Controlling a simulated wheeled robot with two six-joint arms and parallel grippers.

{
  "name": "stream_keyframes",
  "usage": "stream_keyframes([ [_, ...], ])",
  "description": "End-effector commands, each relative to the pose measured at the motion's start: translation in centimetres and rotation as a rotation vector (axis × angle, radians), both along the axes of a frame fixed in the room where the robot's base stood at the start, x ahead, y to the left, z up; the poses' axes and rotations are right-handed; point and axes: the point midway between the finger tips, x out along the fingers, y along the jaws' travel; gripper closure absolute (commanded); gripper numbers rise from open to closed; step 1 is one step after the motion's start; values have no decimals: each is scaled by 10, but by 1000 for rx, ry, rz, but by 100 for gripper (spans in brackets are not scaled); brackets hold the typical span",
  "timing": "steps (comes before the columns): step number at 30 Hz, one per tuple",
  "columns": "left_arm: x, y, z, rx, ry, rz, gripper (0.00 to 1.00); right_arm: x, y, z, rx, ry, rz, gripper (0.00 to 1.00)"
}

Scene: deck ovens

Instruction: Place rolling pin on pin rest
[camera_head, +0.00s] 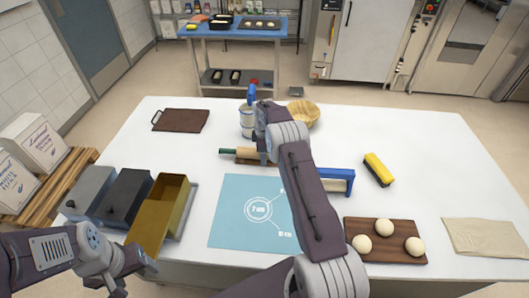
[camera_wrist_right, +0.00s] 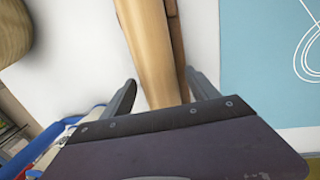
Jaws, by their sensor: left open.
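The rolling pin (camera_head: 241,153), pale wood with a green handle, lies near the middle of the white table, partly hidden by my right arm. In the right wrist view its barrel (camera_wrist_right: 148,45) runs between the fingers of my right gripper (camera_wrist_right: 160,82). The fingers are on either side of it; whether they press on it is unclear. A darker brown wooden strip (camera_wrist_right: 174,40), perhaps part of the pin rest, lies along the pin's right side there. My left gripper (camera_head: 136,277) is open and empty at the lower left, by the table's front edge.
Loaf tins (camera_head: 170,205) stand at left, with a blue mat (camera_head: 232,222) centre. A board (camera_head: 350,226) with dough balls is at front right. The table's right side has free room.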

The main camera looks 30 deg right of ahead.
Motion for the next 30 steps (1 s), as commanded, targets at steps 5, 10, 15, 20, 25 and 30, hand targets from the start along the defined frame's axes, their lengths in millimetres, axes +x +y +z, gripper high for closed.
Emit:
stream_keyframes([
  [5,0,0,0,0,0,0,32,0,0,0,0,0,0,32],
  [10,0,0,1,0,0,0,32,0,0,9,0,-2,0,32],
  [15,0,0,-5,0,0,0,32,-5,3,48,-1,-6,0,32],
  [20,0,0,-8,0,0,0,32,-10,7,88,-1,-5,0,32],
  [25,0,0,-8,0,0,0,32,-15,9,115,0,-2,0,32],
  [30,0,0,-8,0,0,0,32,-16,10,122,1,1,0,32],
])
